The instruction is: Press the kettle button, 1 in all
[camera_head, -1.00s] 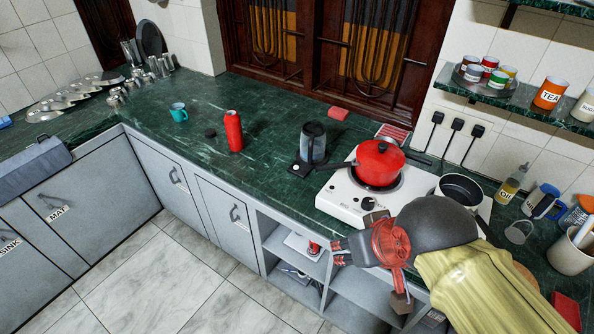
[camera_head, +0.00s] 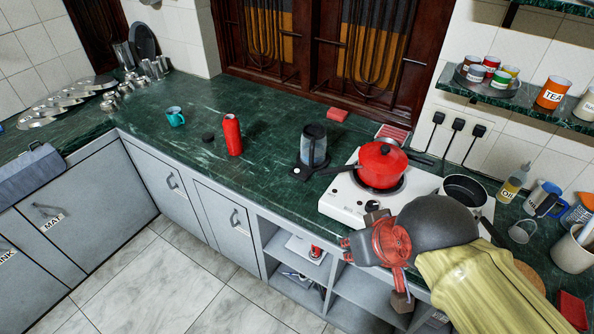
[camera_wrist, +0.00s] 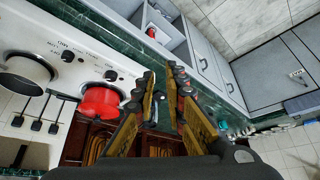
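The kettle (camera_head: 313,146), dark and see-through, stands upright on the green counter, left of the white stove. A dark base with a small pale round button (camera_head: 297,170) sits at its front left. My gripper (camera_wrist: 160,82) shows two fingers apart with nothing between them in the wrist view. In the head view my gripper (camera_head: 352,246) is in front of the stove's front edge, to the right of and nearer than the kettle, not touching it. In the wrist view a small pale spot shows between the fingers; I cannot tell whether it is the button.
A red pot (camera_head: 381,164) with its handle toward the kettle and a dark pan (camera_head: 463,190) sit on the stove (camera_head: 342,202). A red bottle (camera_head: 233,134) and a teal mug (camera_head: 175,116) stand to the left. Open shelves (camera_head: 350,290) lie below the counter.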

